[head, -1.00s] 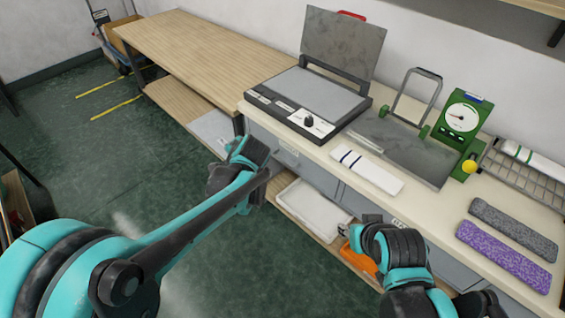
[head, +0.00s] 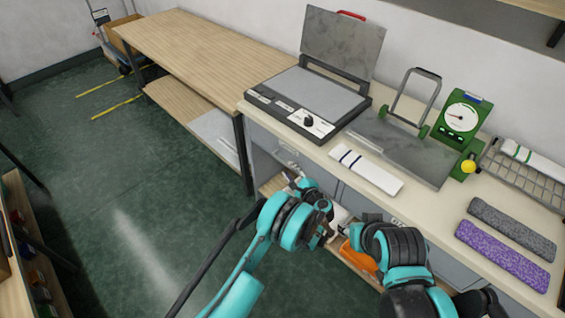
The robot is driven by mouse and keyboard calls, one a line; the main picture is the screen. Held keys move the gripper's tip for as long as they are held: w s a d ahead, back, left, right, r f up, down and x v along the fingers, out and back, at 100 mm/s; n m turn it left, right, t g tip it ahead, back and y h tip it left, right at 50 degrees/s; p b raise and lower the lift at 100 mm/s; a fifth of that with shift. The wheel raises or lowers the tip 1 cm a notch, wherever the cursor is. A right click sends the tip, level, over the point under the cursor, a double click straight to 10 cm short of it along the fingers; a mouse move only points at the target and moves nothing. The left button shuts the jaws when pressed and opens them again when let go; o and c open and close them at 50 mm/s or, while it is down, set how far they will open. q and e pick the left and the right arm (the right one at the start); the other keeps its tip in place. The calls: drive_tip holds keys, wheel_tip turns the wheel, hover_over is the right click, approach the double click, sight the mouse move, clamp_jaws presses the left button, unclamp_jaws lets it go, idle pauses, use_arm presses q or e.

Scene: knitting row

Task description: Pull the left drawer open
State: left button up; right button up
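The left drawer (head: 266,141) is a grey front under the left end of the bench, below the dark press. It looks shut, with a pale label or handle on its face. My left gripper (head: 293,180) is just in front of and below that drawer front. Its fingers are small and partly hidden by my own wrist, so I cannot tell whether they are open or touch the drawer. My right arm is at the lower right, in front of the drawers further right. My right gripper (head: 343,229) is mostly hidden behind the arms, and its opening does not show.
The cream bench top (head: 325,152) carries the press (head: 308,105), a white folded strip (head: 365,171), a green dial gauge (head: 461,116) and two knitted pieces. An orange item (head: 358,257) lies on the lower shelf. A wooden table (head: 190,50) stands left.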

sight(284, 163)
use_arm(q)
drive_tip(key=b+x, duration=0.2)
drive_tip(key=x, duration=0.4)
drive_tip(key=shift+w+f, duration=0.1)
drive_tip(key=shift+f, duration=0.05)
drive_tip(key=shift+w+a, duration=0.3)
drive_tip(key=shift+w, duration=0.3)
clamp_jaws()
